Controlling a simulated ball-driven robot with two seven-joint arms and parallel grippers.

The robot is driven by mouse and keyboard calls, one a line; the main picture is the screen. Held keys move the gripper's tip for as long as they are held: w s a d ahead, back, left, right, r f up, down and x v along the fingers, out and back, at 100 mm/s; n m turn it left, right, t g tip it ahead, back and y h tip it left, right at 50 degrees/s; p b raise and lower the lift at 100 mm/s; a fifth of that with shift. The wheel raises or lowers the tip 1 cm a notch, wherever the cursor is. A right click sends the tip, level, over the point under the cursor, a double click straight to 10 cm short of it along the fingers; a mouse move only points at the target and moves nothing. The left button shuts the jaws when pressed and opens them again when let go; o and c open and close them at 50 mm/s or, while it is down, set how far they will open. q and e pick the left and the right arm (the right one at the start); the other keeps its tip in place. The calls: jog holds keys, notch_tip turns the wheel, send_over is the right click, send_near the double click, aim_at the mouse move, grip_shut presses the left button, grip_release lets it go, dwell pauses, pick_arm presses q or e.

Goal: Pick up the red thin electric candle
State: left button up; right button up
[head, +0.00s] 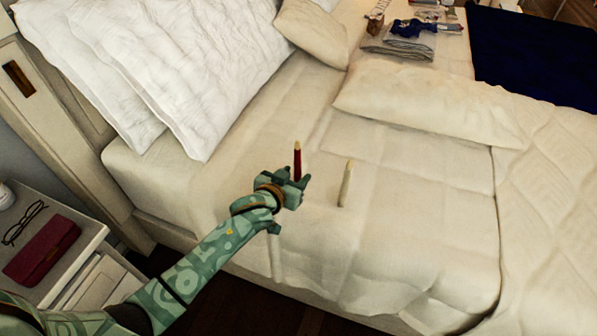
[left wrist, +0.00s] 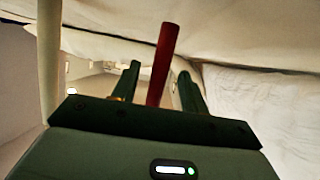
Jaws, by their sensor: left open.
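The red thin candle (head: 297,160) stands upright on the bed in the head view, with its lower part hidden by my left gripper. My left gripper (head: 295,181) is at the candle, low over the bed. In the left wrist view the red candle (left wrist: 163,62) rises between the two open fingers (left wrist: 158,92), with a gap visible on each side. A cream-white thin candle (head: 346,184) stands to the right of the gripper in the head view. A pale upright shape at the left of the wrist view (left wrist: 49,55) looks like this candle. My right gripper is not in view.
Folded clothes (head: 405,40) lie at the back. A nightstand (head: 75,270) with a red case (head: 42,250) and glasses is at lower left.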

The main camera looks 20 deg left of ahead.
aim_at(296, 175)
pick_arm(q)
jog(key=x, duration=0.1)
jog(key=b+x, duration=0.1)
jog(key=x, duration=0.1)
jog(key=shift+f+b, duration=0.3)
jog(key=shift+f, duration=0.05)
jog(key=shift+w, duration=0.45)
jog(key=shift+r, duration=0.2)
grip_shut()
